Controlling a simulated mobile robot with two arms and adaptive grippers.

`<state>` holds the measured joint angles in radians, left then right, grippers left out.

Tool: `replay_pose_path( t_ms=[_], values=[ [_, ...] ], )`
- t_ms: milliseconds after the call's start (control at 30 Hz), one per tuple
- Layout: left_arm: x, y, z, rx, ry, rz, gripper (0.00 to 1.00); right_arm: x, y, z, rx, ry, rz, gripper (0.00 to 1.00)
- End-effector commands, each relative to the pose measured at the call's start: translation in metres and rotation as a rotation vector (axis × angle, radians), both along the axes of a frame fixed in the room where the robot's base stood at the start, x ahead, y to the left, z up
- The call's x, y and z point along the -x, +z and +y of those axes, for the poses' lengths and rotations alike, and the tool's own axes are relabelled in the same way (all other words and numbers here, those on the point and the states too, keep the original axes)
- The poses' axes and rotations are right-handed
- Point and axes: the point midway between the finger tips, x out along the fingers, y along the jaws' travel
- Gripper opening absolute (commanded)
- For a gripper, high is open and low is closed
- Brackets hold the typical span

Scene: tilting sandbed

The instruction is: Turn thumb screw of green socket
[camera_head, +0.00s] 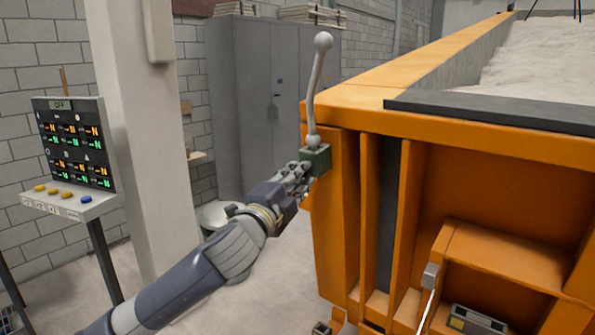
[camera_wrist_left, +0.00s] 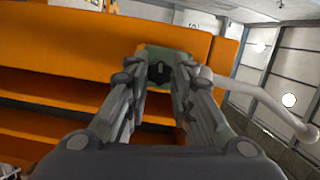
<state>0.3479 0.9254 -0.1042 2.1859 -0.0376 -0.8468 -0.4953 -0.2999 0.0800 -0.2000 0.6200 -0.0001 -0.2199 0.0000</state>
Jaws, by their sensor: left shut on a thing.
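The green socket (camera_head: 318,160) is fixed to the side of the orange sandbed frame near its corner. A grey lever with a ball end (camera_head: 316,92) stands upright out of it. My left gripper (camera_head: 300,176) reaches the socket from the left and is at its near side. In the left wrist view the green socket (camera_wrist_left: 150,52) lies straight ahead between the fingertips, with the dark thumb screw (camera_wrist_left: 158,72) in its middle. My left gripper (camera_wrist_left: 158,76) is shut on the thumb screw. The fingers hide the screw in the head view. My right gripper is not seen.
The orange sandbed frame (camera_head: 345,220) fills the right, with pale sand (camera_head: 545,60) on top. A control panel (camera_head: 75,145) stands at the left by a white column (camera_head: 140,130). A grey cabinet (camera_head: 240,100) stands behind. The lever also shows at the right in the wrist view (camera_wrist_left: 255,95).

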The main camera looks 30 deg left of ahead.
Motion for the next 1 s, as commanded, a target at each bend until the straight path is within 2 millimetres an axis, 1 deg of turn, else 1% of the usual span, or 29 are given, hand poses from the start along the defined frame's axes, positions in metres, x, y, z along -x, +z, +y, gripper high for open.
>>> replay_pose_path(
  t_ms=[33,700,1000],
  values=[
    [0.000,0.003,0.001,0.048,-0.006,0.005,0.00,0.000,0.007,0.000,0.000,0.000,0.000,0.40],
    [0.000,0.005,0.002,0.666,-0.115,0.055,0.00,0.000,0.058,0.000,0.000,0.000,0.000,0.40],
    [0.000,0.004,0.002,0.881,-0.153,0.071,0.00,0.000,0.075,0.000,0.000,0.000,0.000,0.40]
  ],
)
